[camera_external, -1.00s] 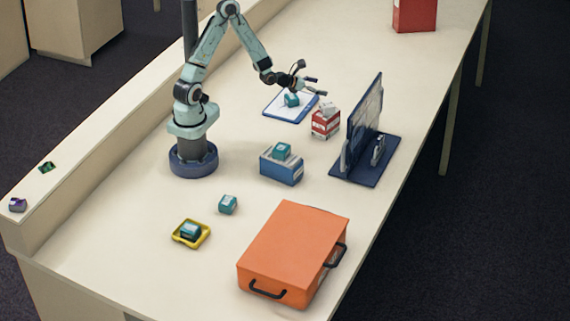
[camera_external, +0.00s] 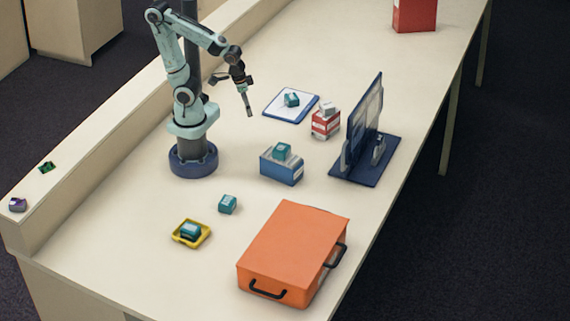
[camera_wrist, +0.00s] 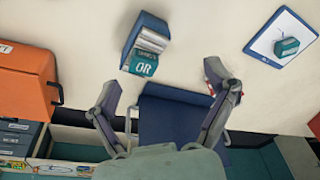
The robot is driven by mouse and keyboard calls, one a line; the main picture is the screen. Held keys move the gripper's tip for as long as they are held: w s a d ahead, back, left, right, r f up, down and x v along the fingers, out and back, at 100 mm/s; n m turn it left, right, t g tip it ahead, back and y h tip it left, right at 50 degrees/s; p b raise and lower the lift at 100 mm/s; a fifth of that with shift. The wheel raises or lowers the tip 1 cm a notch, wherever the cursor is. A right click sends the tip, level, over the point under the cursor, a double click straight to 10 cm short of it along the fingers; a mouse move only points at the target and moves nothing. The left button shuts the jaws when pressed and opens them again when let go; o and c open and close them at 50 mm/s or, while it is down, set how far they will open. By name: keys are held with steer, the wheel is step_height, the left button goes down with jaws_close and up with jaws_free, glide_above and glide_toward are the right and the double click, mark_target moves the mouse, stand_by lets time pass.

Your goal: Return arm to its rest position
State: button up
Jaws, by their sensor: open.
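My gripper (camera_external: 231,98) is open and empty, held above the table close to my arm's base, to the left of the clipboard (camera_external: 275,110) in the external view. In the wrist view its two fingers are spread wide apart (camera_wrist: 162,76), with nothing between them. A small teal box (camera_external: 291,100) rests on the clipboard, apart from my gripper; it also shows in the wrist view (camera_wrist: 287,47).
A blue box (camera_external: 281,171) with a teal box on top, a red-and-white box (camera_external: 325,125) and a dark upright panel stand (camera_external: 367,166) stand mid-table. Nearer are a teal box (camera_external: 228,204), a yellow tray (camera_external: 177,237) and an orange case (camera_external: 293,248). A ledge (camera_external: 100,142) runs along the left.

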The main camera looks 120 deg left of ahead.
steer(key=s+d+r+m+g+h, duration=0.1)
steer(key=s+d+m, duration=0.2)
steer(key=s+m, duration=0.3)
steer(key=shift+r+g, duration=0.2)
steer(key=shift+g, duration=0.2)
stand_by(0.7)
